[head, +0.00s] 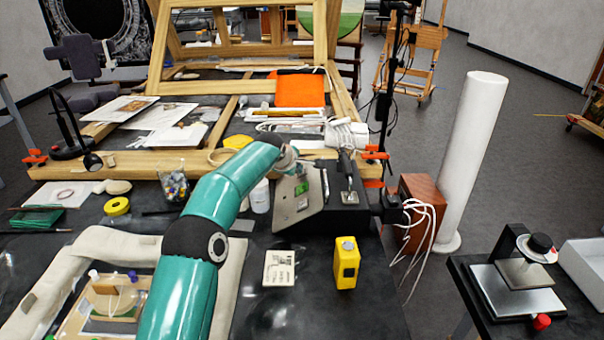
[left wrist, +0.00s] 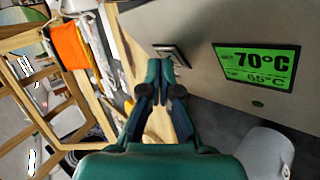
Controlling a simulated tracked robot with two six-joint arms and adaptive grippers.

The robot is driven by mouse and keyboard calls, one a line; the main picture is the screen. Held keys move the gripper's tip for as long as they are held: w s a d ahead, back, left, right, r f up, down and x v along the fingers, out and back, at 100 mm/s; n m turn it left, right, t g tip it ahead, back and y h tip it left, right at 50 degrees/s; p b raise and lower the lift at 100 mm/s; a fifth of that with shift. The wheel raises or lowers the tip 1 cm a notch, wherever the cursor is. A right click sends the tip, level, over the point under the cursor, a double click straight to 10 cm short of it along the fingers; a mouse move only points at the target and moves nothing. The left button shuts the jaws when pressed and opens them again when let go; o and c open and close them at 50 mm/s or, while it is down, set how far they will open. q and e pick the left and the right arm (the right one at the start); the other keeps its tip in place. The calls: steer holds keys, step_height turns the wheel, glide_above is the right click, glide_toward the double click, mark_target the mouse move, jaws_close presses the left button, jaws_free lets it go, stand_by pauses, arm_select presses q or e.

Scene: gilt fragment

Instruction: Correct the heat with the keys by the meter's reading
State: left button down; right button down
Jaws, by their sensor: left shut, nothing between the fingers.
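The heating unit (head: 335,208) is a dark box with a sloped light panel, standing at the table's right side in the head view. Its green display (left wrist: 256,66) reads 70°C in large figures and 65°C below; the small labels are hard to read. A square key (left wrist: 172,52) on the panel lies just beyond my left fingertips; whether they touch it I cannot tell. My left gripper (left wrist: 166,68) is shut and empty; it also shows over the panel in the head view (head: 290,160). A yellow meter (head: 346,262) stands in front of the unit, its reading not legible. My right gripper is not in view.
A white bottle (head: 260,196) stands close left of the unit. A printed card (head: 279,267) lies left of the meter. A hot tool (head: 348,180) rests on the unit's right side. Wooden frames and an orange cloth (head: 300,90) lie behind.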

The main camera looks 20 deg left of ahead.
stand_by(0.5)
arm_select(q)
steer(key=shift+s+a+r+p, duration=0.2)
steer(key=shift+a+r+p, duration=0.15)
steer(key=shift+r+p, duration=0.25)
steer(key=r+p, duration=0.1)
steer(key=a+r+p, duration=0.1)
steer(key=s+a+r+p, duration=0.1)
steer(key=r, duration=0.1)
steer(key=shift+s+a+r, duration=0.1)
steer(key=shift+a, duration=0.15)
stand_by(1.0)
